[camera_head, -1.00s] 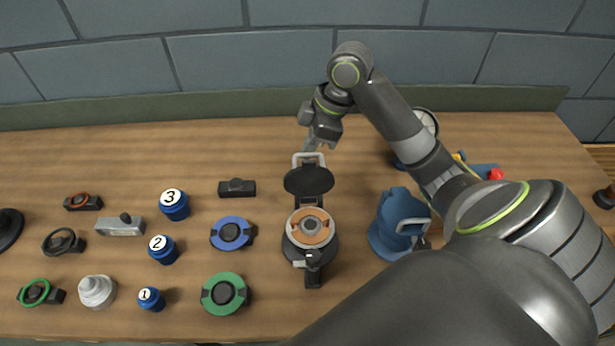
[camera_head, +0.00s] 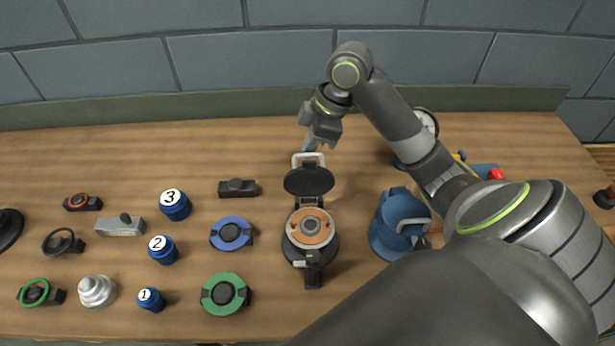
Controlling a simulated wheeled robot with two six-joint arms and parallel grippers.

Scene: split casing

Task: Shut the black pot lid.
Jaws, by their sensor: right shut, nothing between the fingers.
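The black pot lid (camera_head: 309,181) stands open, tilted up at the back of the pot (camera_head: 291,257). A pale handle (camera_head: 308,157) sits at the lid's far edge. The pot holds an orange-brown ring with a grey centre, and a black handle points toward the front. My right gripper (camera_head: 308,146) is shut and empty, just behind the lid's pale handle; I cannot tell whether it touches it. My left gripper is not in view.
A blue pitcher-like object (camera_head: 396,226) stands right of the pot. A blue disc (camera_head: 231,233) and a green disc (camera_head: 225,294) lie to its left, with numbered blue knobs (camera_head: 175,205) beyond. A dial gauge (camera_head: 427,122) is partly behind my right arm.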

